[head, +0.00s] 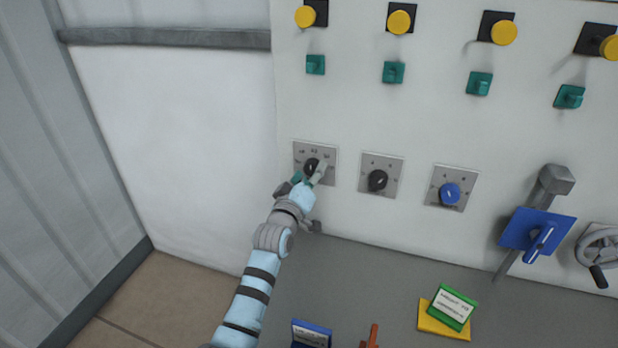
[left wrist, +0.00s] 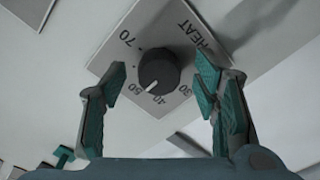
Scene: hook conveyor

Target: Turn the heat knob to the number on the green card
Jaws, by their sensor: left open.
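The heat knob (left wrist: 158,72) is a dark round dial on a grey plate marked HEAT (left wrist: 190,48); numbers 70, 50, 40 and 30 are readable around it. Its white pointer mark faces the side with 50 and 40. In the head view the knob (head: 311,166) is on the leftmost plate (head: 329,150), partly behind my gripper. My left gripper (head: 309,178) is open in front of it, fingers on either side, not visibly touching it. The fingers also show in the left wrist view (left wrist: 161,85).
Yellow buttons and green switches line the panel above. A yellow card (head: 436,325) lies under the green one; a blue card (head: 311,333) lies left.

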